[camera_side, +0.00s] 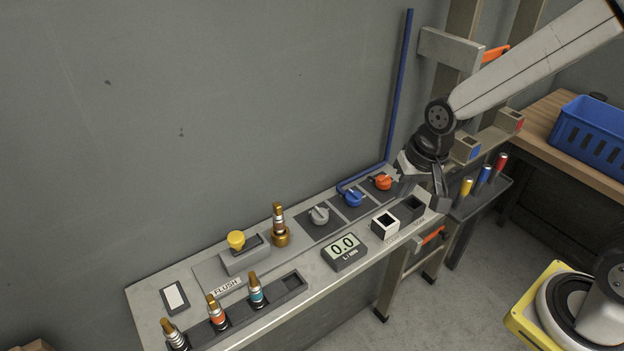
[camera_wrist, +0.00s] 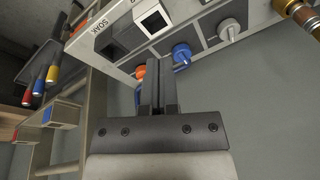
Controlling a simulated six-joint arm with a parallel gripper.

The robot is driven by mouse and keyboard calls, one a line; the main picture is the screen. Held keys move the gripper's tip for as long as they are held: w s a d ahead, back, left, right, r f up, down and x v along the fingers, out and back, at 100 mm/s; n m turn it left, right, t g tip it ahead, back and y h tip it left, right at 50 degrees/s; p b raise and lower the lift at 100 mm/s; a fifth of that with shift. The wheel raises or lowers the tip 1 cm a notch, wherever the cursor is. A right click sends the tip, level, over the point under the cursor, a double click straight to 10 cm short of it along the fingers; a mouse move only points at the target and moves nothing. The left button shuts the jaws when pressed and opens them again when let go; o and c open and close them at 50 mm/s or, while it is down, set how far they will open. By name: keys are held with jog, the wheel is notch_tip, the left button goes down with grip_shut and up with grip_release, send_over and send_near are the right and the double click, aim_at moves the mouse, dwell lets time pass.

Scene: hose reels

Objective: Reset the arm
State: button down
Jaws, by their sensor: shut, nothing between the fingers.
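My gripper (camera_side: 440,192) hangs above the right end of the grey bench, near the dark square socket. In the wrist view my gripper (camera_wrist: 158,62) has its two fingers together with nothing between them. The orange knob (camera_side: 383,182) and blue knob (camera_side: 353,198) lie just left of my gripper in the side view. The grey knob (camera_side: 319,215) is farther left. In the wrist view the blue knob (camera_wrist: 182,54) is just right of the fingertips, and the orange knob (camera_wrist: 140,72) is partly behind them.
The bench (camera_side: 147,300) holds a yellow plunger (camera_side: 236,240), a brass fitting (camera_side: 280,226), a display reading 0.0 (camera_side: 344,252), a white square socket (camera_side: 385,225) and several nozzles in a rack (camera_side: 292,283). A holder with coloured handles (camera_side: 484,178) and a blue crate (camera_side: 593,132) stand right.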

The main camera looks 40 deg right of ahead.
jog(key=s+d+f+n, duration=0.1)
jog(key=s+d+n, duration=0.2)
jog(key=s+n, duration=0.1)
jog(key=shift+s+d+f+n+h, duration=0.3)
jog(key=shift+s+d+n, duration=0.1)
jog(key=shift+s, duration=0.2)
